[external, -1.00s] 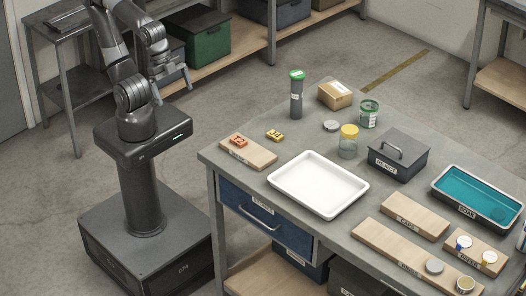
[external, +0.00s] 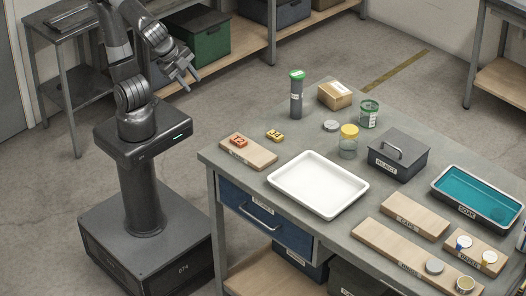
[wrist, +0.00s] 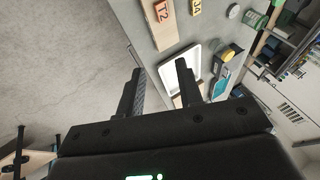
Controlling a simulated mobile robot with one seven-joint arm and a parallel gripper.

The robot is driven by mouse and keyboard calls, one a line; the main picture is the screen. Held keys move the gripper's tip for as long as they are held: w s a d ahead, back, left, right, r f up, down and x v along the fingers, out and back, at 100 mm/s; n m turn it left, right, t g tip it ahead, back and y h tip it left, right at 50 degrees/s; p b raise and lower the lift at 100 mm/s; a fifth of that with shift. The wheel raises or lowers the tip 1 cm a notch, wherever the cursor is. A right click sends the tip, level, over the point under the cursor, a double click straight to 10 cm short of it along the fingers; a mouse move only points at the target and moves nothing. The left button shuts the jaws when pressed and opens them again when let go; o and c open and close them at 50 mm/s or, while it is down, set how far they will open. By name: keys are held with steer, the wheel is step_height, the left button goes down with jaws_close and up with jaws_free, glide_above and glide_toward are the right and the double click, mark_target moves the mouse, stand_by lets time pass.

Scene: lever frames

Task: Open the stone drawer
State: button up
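A blue drawer front (external: 284,231) with a silver bar handle (external: 260,216) is set under the near-left edge of the grey workbench. It looks shut, flush with the bench frame. Its small label is too small to read. My gripper (external: 190,84) is in the air above my base, left of the bench and well apart from the drawer. In the wrist view my gripper (wrist: 159,68) shows two fingers spread apart with nothing between them. The drawer is not clearly visible in the wrist view.
The bench top (external: 225,150) holds a white tray (external: 318,184), wooden boards, jars, a cardboard box (external: 335,95), a dark lidded box (external: 398,156) and a teal-lined tray (external: 477,195). A lower shelf (external: 258,277) holds bins. Floor is free between my base and the back shelves.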

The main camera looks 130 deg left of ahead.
steer(key=w+y, duration=0.1)
steer(key=w, duration=0.1)
steer(key=w+m+y, duration=0.1)
steer(key=w, duration=0.2)
steer(key=w+a+y, duration=0.1)
steer(key=w+y, duration=0.1)
steer(key=w, duration=0.1)
steer(key=shift+w+r+m+t, duration=0.2)
steer(key=shift+r+m+t, duration=0.1)
steer(key=shift+t, duration=0.1)
steer(key=shift+c, duration=1.2)
steer(key=w+d+f+m+t+y, duration=0.1)
steer(key=w+d+m+t+y, duration=0.15)
steer(key=w+d+t, duration=0.4)
steer(key=w+d+m+t+y, duration=0.1)
steer(key=w+d+m, duration=0.25)
steer(key=w, duration=0.55)
steer(key=n, duration=0.1)
glide_toward(256, 218)
steer(key=shift+g+h, duration=0.25)
steer(key=x, duration=1)
steer(key=shift+a, duration=0.15)
steer(key=shift+c, duration=0.4)
jaws_close()
